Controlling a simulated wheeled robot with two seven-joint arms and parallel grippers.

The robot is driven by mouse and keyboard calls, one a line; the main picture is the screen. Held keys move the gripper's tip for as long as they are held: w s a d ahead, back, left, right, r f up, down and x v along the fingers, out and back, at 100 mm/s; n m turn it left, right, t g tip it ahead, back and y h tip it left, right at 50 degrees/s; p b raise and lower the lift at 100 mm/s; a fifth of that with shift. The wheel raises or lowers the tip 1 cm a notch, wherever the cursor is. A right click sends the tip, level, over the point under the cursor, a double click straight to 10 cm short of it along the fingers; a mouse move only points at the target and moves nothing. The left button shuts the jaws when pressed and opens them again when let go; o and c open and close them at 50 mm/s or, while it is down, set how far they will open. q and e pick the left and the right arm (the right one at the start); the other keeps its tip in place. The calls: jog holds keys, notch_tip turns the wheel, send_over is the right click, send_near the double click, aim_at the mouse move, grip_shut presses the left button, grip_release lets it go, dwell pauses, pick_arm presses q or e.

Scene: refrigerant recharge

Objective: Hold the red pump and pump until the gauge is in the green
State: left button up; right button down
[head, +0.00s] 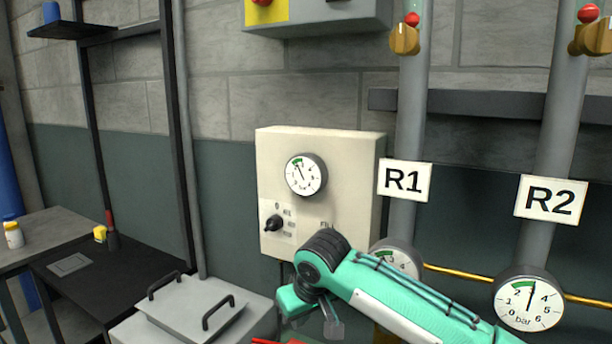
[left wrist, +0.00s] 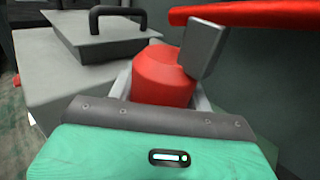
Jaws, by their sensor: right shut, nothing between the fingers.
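In the left wrist view, the red pump body (left wrist: 163,78) stands between the fingers of my left gripper (left wrist: 160,92), which looks shut around it. The pump's long red handle (left wrist: 265,12) runs across the top right. A grey finger-like block there, probably my right gripper (left wrist: 204,48), is close to the handle; contact is unclear. In the head view my right gripper (head: 333,327) is shut and empty at the bottom. The wall-box gauge (head: 306,176) has its needle up-left by the green band. The R2 gauge (head: 528,300) points about straight up. The R1 gauge (head: 397,261) is partly hidden by my arm.
A pale control box (head: 360,190) with a black knob (head: 273,223) hangs on the wall. A grey lidded case (head: 190,308) with black handles stands at lower left. A dark table (head: 105,275) is farther left. Pipes with brass valves (head: 404,38) rise at right.

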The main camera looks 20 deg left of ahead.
pick_arm(q)
jog(key=o, duration=1.6)
